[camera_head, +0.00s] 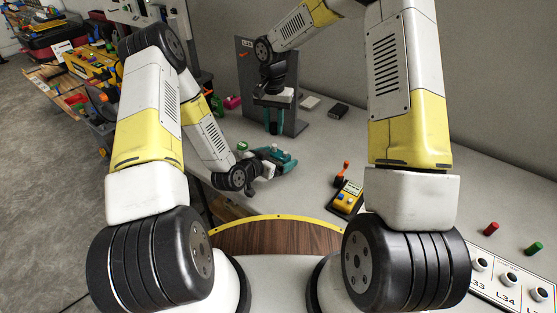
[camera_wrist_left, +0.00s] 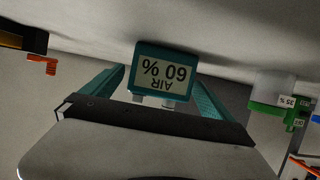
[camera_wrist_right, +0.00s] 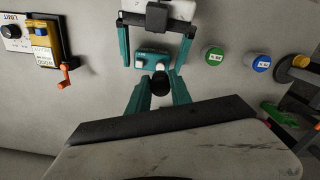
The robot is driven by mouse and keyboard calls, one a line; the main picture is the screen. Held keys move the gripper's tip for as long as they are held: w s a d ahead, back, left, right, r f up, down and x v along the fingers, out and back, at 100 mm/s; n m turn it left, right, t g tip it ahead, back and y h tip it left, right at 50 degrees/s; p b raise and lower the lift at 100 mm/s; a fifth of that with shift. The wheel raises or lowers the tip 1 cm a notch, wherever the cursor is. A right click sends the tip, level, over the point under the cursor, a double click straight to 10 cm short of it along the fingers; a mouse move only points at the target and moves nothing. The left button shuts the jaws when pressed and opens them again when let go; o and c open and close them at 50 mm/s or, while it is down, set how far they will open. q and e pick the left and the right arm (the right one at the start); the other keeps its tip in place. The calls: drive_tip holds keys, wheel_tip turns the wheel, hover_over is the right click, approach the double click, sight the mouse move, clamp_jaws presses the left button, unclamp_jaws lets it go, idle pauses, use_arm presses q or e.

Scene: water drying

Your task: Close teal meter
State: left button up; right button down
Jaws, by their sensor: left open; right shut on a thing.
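The teal meter (camera_wrist_left: 162,68) shows a label reading "60 %" and "AIR" upside down in the left wrist view. It lies on the table in the head view (camera_head: 284,158), and its white buttons show in the right wrist view (camera_wrist_right: 152,60). My left gripper (camera_wrist_left: 160,84) is open, with its teal fingers on either side of the meter; contact is unclear. My right gripper (camera_wrist_right: 158,88) points down above the table. It is shut on a small dark round piece (camera_wrist_right: 161,84), whose exact nature I cannot tell. In the head view the right fingers (camera_head: 273,122) hang behind the meter.
A yellow meter (camera_head: 346,199) with an orange lever stands to the right. Green-topped (camera_wrist_right: 213,57) and blue-topped (camera_wrist_right: 258,60) containers stand beside the teal meter. A grey upright panel (camera_head: 245,75) is at the back. Table space between the teal and yellow meters is clear.

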sight(274, 145)
use_arm(q)
drive_tip(key=shift+w+d+f, duration=0.1)
drive_tip(key=shift+w+d, duration=0.05)
drive_tip(key=shift+w, duration=0.05)
clamp_jaws()
use_arm(e)
drive_tip(key=shift+m, duration=0.5)
drive_tip(key=shift+f, duration=2.45)
drive_tip(key=shift+f, duration=0.85)
drive_tip(key=shift+f, duration=0.65)
drive_tip(key=c, duration=1.1)
unclamp_jaws()
wheel_tip(274, 145, up, 12)
